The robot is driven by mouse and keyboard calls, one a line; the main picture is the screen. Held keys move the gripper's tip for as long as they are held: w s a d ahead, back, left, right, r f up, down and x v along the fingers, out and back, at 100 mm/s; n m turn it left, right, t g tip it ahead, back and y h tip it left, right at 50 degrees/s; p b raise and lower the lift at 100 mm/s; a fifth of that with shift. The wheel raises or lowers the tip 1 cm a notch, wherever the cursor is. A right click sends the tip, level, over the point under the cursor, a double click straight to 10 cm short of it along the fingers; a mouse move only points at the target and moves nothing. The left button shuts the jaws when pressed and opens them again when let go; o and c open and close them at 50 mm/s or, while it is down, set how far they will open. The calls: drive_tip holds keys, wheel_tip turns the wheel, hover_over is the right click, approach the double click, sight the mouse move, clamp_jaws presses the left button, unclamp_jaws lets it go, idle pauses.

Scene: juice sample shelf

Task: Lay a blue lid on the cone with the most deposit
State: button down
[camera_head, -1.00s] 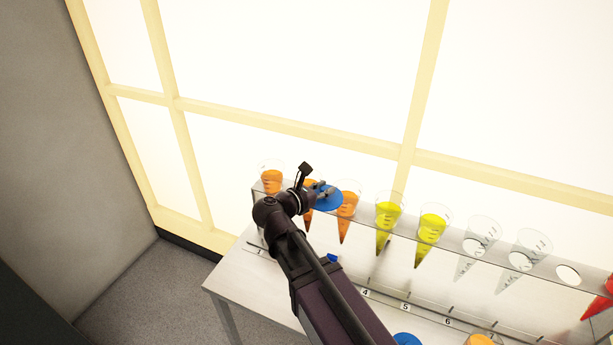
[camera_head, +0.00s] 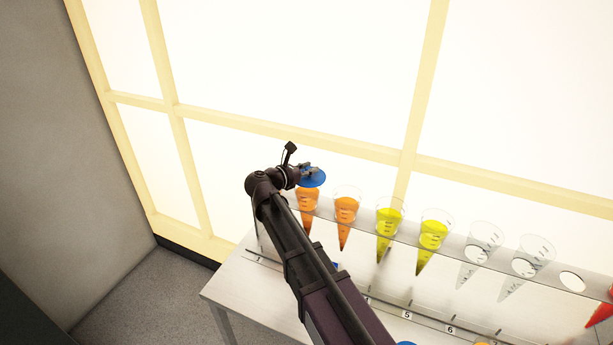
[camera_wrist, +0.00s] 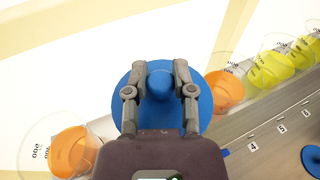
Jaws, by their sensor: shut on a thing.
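My gripper (camera_head: 308,167) is shut on the knob of a blue lid (camera_head: 313,180). The wrist view shows both fingers (camera_wrist: 156,72) on the knob and the round lid (camera_wrist: 160,119) below them. The lid appears above the rack's left part, close to an orange-filled cone (camera_head: 306,202). Whether it touches a cone I cannot tell. Another orange cone (camera_head: 346,212) stands to its right. In the wrist view, orange cones show to the left (camera_wrist: 72,150) and right (camera_wrist: 226,90) of the lid. What lies under it is hidden. Deposit levels are hard to read.
The clear rack (camera_head: 455,246) also holds yellow cones (camera_head: 388,222), empty clear cones (camera_head: 482,242) and a red cone (camera_head: 600,314); one hole (camera_head: 571,281) is empty. Another blue lid (camera_wrist: 312,160) lies on the numbered table. A bright window wall stands behind.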

drive_tip(key=shift+w+a, duration=0.1)
drive_tip(key=shift+w, duration=0.2)
drive_tip(key=shift+w, duration=0.1)
drive_tip(key=shift+w+a, duration=0.15)
drive_tip(key=shift+w, duration=0.1)
drive_tip(key=shift+w+f+b, duration=0.3)
drive_tip(key=shift+f+b, duration=0.3)
drive_tip(key=shift+f, duration=0.05)
drive_tip(key=shift+f+b, duration=1.2)
drive_tip(key=shift+b, duration=0.05)
drive_tip(key=shift+c, duration=2.2)
unclamp_jaws()
